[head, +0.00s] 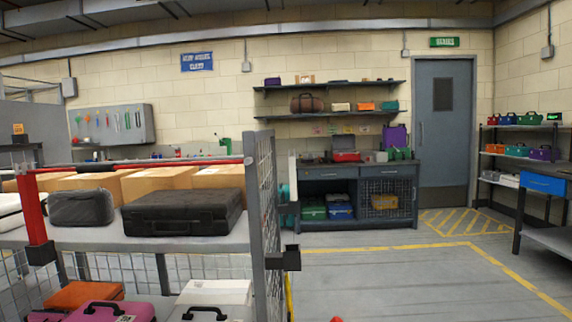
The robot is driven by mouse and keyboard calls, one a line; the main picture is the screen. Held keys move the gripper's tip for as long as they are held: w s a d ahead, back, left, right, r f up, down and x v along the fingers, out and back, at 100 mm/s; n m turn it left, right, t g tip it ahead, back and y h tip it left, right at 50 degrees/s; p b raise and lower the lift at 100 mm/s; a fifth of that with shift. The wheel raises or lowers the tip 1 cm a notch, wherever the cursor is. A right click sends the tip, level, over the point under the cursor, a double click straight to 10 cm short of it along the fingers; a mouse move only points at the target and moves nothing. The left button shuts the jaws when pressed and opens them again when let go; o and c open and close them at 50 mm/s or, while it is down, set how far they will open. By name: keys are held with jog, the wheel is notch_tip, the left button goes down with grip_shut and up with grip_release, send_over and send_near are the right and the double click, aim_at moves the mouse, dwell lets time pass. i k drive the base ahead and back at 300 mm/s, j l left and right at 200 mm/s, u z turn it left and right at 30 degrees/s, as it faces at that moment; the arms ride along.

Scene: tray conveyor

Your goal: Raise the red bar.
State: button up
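A cage trolley with wire mesh sides (265,190) stands at the left. A thin red and grey bar (130,165) runs level across its upper front, from the left side to the right mesh side. A thick red upright bar (33,215) with a black foot (41,253) stands at the trolley's left. I cannot tell whether the two red parts are one piece. A black bracket (285,259) sits on the trolley's right post. My gripper is not in view. A small red tip shows at the bottom edge; I cannot tell what it is.
The trolley shelf holds a black case (185,211), a grey case (82,207) and cardboard boxes; more cases lie below. A workbench (360,187) and a grey door (442,130) are behind. A rack (520,165) stands right. The yellow-lined floor (420,280) is clear.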

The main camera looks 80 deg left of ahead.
aim_at(110, 167)
jog(key=u, duration=3.05)
